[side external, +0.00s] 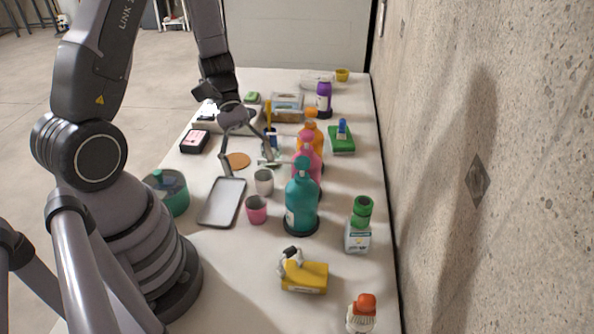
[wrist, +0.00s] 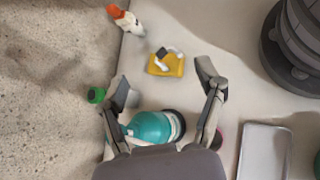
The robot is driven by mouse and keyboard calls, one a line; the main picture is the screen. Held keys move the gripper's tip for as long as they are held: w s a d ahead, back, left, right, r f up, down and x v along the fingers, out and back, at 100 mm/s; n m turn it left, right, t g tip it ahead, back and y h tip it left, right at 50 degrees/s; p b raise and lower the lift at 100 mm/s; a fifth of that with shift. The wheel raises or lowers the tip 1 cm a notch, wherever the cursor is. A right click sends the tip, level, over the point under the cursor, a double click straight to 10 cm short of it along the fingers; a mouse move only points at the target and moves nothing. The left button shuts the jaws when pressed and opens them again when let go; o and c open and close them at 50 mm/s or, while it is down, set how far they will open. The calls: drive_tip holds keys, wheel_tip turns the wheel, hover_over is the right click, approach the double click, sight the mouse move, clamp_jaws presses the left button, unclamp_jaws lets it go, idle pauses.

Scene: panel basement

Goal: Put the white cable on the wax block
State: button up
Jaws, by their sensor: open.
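The yellow wax block (side external: 304,278) lies on the table near the front. In the wrist view the wax block (wrist: 166,68) is beyond my fingertips. The white cable (side external: 287,262), a small white piece with a black end, is at the block's left end in the side view. In the wrist view the cable (wrist: 160,65) overlaps the top of the block and appears to rest on it. My gripper (side external: 246,166) is open and empty, well behind the block and above the table. In the wrist view the gripper (wrist: 162,80) shows its two fingers spread apart.
A teal bottle (side external: 301,205) stands between my gripper and the block. Pink and orange bottles stand behind it. A green-capped bottle (side external: 359,226) and a red-capped bottle (side external: 361,315) are at the right. A grey tray (side external: 222,202) and cups lie left. The wall bounds the table's right side.

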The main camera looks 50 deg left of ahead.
drive_tip(key=s+a+r+m+t+y, duration=0.1)
drive_tip(key=s+r+m+t+y, duration=0.1)
drive_tip(key=r, duration=0.4)
drive_tip(key=s+a+r+m+t+y, duration=0.2)
drive_tip(key=s+r+m+t+y, duration=0.1)
drive_tip(key=r+m+y, duration=0.2)
drive_tip(key=s+a+r+m+t+y, duration=0.1)
drive_tip(key=s+r+m+t+y, duration=0.1)
drive_tip(key=r, duration=0.7)
drive_tip(key=shift+s+a+m+t+y, duration=0.3)
drive_tip(key=shift+m+t+y, duration=0.2)
drive_tip(key=shift+m+y, duration=0.5)
